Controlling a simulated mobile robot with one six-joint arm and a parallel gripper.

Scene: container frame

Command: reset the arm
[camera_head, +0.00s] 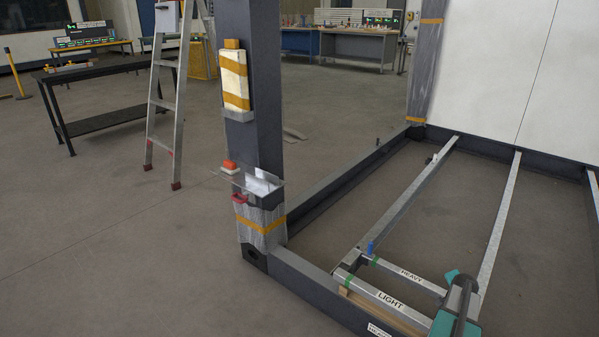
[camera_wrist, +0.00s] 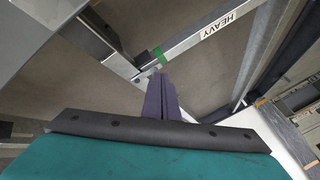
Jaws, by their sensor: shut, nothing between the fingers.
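My gripper (camera_wrist: 160,95) shows in the wrist view as dark fingers close together at the centre, shut with nothing between them. They point toward the metal bars of the frame; I cannot tell how far apart they are from them. In the head view, the teal and dark parts of my arm are at the bottom right, over the near end of the frame, and the fingertips cannot be made out. The bar labelled HEAVY (camera_head: 411,275) lies beside the bar labelled LIGHT (camera_head: 388,299). The HEAVY bar also shows in the wrist view (camera_wrist: 216,30), with a green band.
A dark upright post (camera_head: 252,110) with a taped package (camera_head: 235,80) and a small tray (camera_head: 258,186) stands left of my arm. The dark container frame (camera_head: 330,205) runs along the floor. A ladder (camera_head: 161,110) and a black table (camera_head: 105,85) are farther left. Open floor lies between.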

